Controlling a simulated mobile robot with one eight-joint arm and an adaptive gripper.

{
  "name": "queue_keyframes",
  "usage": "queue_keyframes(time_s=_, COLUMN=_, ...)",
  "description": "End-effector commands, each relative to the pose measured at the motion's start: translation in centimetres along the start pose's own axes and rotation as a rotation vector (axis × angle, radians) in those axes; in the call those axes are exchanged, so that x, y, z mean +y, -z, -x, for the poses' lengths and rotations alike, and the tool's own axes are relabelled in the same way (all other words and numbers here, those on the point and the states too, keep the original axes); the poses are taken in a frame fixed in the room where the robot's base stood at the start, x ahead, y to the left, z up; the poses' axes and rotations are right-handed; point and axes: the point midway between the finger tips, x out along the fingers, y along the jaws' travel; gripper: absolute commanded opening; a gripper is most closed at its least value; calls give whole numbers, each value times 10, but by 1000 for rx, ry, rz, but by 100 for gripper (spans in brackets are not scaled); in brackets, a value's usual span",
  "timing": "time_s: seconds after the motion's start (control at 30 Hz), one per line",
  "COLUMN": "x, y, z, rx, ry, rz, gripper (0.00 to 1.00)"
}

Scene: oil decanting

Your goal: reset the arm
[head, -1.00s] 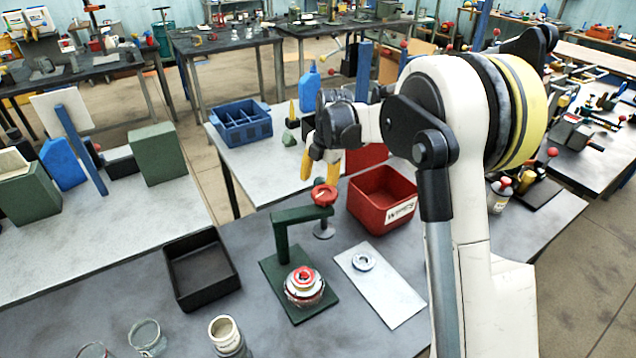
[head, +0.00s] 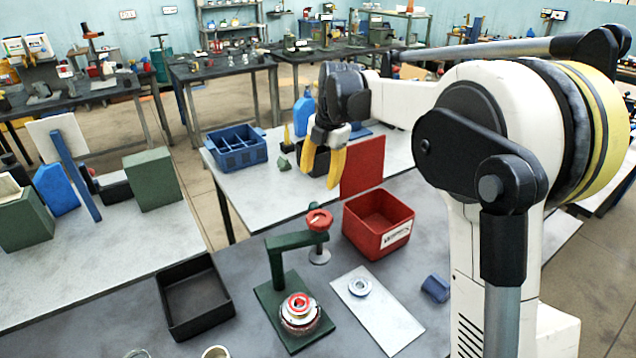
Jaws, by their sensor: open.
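My gripper (head: 322,163) hangs in the air at the upper middle of the head view, with its two yellow fingers pointing down. The fingers are apart and nothing shows between them. In the picture it is above the green press (head: 287,275) with its red knob, and left of the red upright panel (head: 362,166). My white arm reaches in from the right side and hides part of the tables behind it.
A red bin (head: 378,240), a light plate with a ring (head: 385,318), a blue piece (head: 435,288) and a black tray (head: 195,313) are on the near table. A blue divided crate (head: 238,157) stands on the table behind. Glassware shows at the bottom edge.

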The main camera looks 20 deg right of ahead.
Motion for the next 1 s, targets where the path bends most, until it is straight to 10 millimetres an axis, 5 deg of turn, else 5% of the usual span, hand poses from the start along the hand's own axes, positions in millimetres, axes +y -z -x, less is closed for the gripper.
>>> queue_keyframes(time_s=0.27, x=-1, y=1, z=1, rx=-2, ry=-1, rz=-10, gripper=55)
queue_keyframes(time_s=0.47, x=-28, y=26, z=23, rx=-43, ry=-42, rz=-269, gripper=55)
queue_keyframes(time_s=0.73, x=-112, y=94, z=50, rx=-96, ry=-207, rz=-983, gripper=55)
queue_keyframes(time_s=1.0, x=-204, y=158, z=28, rx=-22, ry=-426, rz=-1681, gripper=55)
